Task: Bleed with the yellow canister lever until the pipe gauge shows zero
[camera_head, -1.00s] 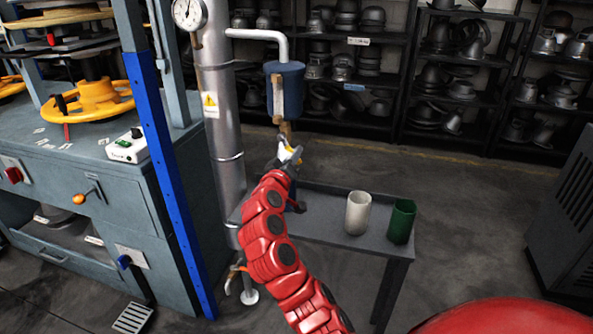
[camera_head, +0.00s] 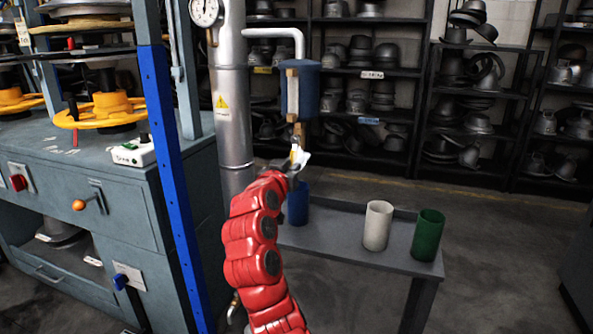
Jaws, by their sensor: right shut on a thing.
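The pipe gauge (camera_head: 206,11) is a round white dial on the grey vertical pipe (camera_head: 232,110); its reading is too small to tell. A blue canister (camera_head: 312,90) hangs from a white side pipe, with a tan strip on its front and a brass-coloured fitting below. My right gripper (camera_head: 298,161) is just under this fitting, at the end of my red arm. My left gripper is not in view.
A grey side table (camera_head: 340,240) below carries a blue cup (camera_head: 297,205), a white cup (camera_head: 377,226) and a green cup (camera_head: 427,235). The press bench (camera_head: 120,210) with a blue post (camera_head: 172,180) stands left. Shelves of hat forms (camera_head: 370,75) line the back.

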